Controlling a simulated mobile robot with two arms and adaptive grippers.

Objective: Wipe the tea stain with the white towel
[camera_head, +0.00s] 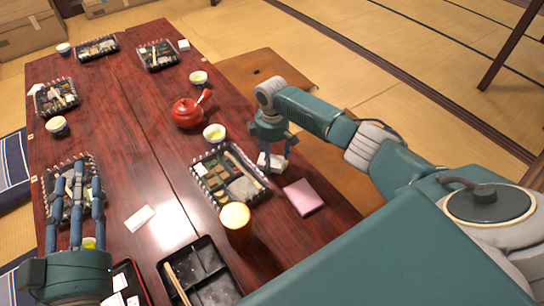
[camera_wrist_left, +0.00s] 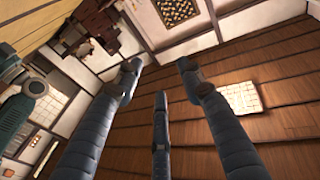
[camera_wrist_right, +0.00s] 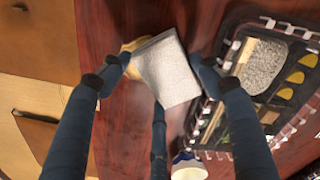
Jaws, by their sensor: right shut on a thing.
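My right gripper (camera_head: 271,152) is low over the right side of the dark red table, beside a bento tray. It is shut on the folded white towel (camera_wrist_right: 165,68), which shows as a small white patch (camera_head: 272,162) in the head view. In the right wrist view, a yellowish patch that looks like the tea stain (camera_wrist_right: 130,46) shows at the towel's left edge; the rest of it is hidden. Whether the towel touches the table is hard to tell. My left gripper (camera_head: 76,170) is open and empty at the table's left side, fingers upward; its wrist view (camera_wrist_left: 158,78) shows the ceiling.
The bento tray (camera_head: 207,190) lies close left of my right gripper, with a tea cup (camera_head: 214,134) behind it. A pink napkin (camera_head: 302,196), an amber glass (camera_head: 235,222) and a black tray (camera_head: 226,282) stand nearer. A red teapot (camera_head: 187,113) is farther back.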

